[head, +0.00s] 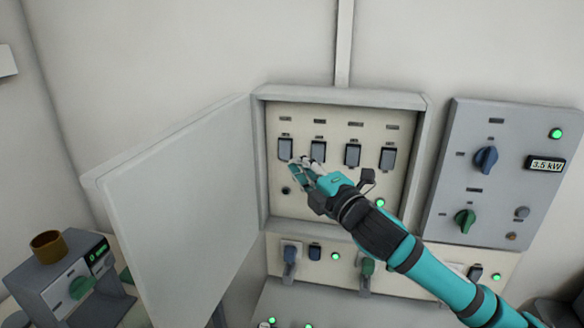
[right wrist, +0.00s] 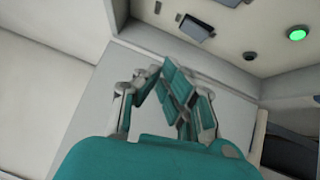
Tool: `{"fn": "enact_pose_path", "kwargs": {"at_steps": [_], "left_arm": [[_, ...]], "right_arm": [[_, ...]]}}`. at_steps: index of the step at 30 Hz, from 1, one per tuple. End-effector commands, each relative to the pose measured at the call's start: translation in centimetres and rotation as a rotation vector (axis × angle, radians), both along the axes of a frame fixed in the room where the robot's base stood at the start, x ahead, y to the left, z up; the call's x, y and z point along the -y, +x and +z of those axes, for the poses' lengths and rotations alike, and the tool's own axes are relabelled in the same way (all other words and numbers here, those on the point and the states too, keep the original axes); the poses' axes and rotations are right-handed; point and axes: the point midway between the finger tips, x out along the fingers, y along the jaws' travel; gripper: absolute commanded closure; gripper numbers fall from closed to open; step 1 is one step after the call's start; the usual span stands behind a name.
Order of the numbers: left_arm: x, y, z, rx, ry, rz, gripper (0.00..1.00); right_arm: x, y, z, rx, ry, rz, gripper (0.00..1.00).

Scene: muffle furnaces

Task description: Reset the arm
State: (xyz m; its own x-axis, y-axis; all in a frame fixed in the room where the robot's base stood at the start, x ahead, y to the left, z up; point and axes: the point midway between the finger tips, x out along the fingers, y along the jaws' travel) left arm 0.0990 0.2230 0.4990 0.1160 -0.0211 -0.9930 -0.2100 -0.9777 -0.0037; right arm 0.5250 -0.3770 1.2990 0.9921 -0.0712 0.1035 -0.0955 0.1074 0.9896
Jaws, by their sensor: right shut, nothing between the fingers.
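My right arm comes in from the lower right in the head view. Its teal gripper (head: 303,168) is in front of the open breaker cabinet's panel, just below the left two dark switches. The gripper is shut with nothing held. In the right wrist view its fingers (right wrist: 178,85) are together, with a dark switch (right wrist: 196,28) and a lit green lamp (right wrist: 297,34) beyond them. In the head view the switches run in a row: the far left switch (head: 286,148), the second switch (head: 318,150) and others to the right. Whether the fingertips touch the panel I cannot tell. My left gripper is not in view.
The cabinet door (head: 180,200) stands open to the left. A grey control panel (head: 500,185) with blue and green knobs and a 3.5 kW display (head: 546,164) is on the right. A grey device (head: 75,280) with a brown cup (head: 47,247) stands at lower left.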

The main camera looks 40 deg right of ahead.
Motion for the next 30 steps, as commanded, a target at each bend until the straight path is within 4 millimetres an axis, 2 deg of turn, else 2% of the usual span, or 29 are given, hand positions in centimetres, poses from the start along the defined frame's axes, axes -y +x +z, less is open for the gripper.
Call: {"fn": "enact_pose_path", "kwargs": {"at_steps": [9,20,23,26,29,30], "left_arm": [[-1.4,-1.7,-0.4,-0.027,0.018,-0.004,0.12],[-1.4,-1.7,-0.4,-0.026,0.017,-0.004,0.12],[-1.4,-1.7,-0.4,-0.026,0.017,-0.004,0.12],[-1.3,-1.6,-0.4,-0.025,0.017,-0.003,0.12],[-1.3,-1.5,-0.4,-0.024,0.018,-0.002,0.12],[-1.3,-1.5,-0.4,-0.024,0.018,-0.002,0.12]], "right_arm": [[-0.1,-0.8,0.1,-0.001,-0.001,0.000,1.00],[-0.1,-0.7,0.1,-0.001,-0.001,0.000,1.00],[-0.1,-0.8,-0.6,-0.014,0.018,-0.004,1.00],[-0.1,-1.0,-3.7,-0.078,0.105,-0.025,1.00],[-0.6,-2.0,-9.4,-0.198,0.276,-0.072,1.00],[-1.0,-2.8,-12.3,-0.259,0.359,-0.102,1.00]]}}
